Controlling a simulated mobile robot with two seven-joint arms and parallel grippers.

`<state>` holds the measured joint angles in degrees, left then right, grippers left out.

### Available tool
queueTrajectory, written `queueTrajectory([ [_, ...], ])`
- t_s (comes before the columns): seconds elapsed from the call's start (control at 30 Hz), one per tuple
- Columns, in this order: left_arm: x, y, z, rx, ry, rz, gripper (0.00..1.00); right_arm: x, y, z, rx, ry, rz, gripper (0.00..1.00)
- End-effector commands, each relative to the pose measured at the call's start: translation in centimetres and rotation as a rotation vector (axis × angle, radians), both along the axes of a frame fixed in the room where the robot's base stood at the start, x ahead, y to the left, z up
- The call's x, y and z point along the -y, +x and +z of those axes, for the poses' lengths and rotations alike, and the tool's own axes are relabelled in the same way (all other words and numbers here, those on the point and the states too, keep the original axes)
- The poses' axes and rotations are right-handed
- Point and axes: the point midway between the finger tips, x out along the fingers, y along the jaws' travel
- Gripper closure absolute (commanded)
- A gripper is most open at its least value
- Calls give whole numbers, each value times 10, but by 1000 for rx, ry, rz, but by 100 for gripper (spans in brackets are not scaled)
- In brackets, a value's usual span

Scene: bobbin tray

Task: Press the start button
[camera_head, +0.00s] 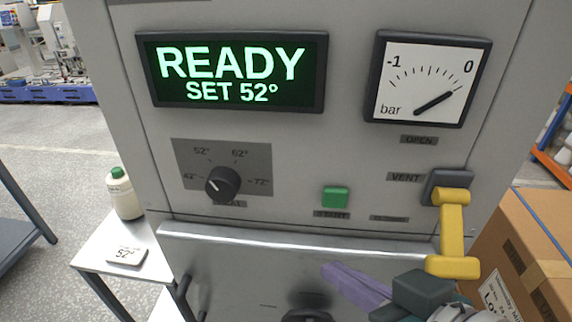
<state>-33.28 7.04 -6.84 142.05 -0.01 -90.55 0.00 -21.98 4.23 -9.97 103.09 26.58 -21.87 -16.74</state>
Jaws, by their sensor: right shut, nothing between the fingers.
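The green start button (335,197) is a small square on the grey machine panel, above a dark label that is hard to read. Nothing covers it. My right gripper (330,271) comes in from the bottom right, with its purple fingers shut and empty. Its tips are below the button in the picture, in front of the lower panel, and look apart from the button. The display (233,72) above reads READY, SET 52°. My left gripper is not in view.
A black knob (222,183) is left of the button. A yellow vent lever (452,232) hangs on the right, close to my right arm. The gauge (429,79) needle is near 0. A side table (95,262) holds a bottle (124,196). A cardboard box (522,235) stands at right.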

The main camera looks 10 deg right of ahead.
Motion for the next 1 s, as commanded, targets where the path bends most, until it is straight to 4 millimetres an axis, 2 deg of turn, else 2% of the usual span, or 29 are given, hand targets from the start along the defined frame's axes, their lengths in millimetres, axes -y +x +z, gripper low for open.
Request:
queueTrajectory([
  [0.33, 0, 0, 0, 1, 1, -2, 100, 0, 1, 1, 3, 1, -2, 100],
  [0.47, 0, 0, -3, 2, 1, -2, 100, 2, 7, 0, 6, 1, -3, 100],
  [1.0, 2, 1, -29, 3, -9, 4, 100, 21, 73, -1, 5, 0, -3, 100],
])
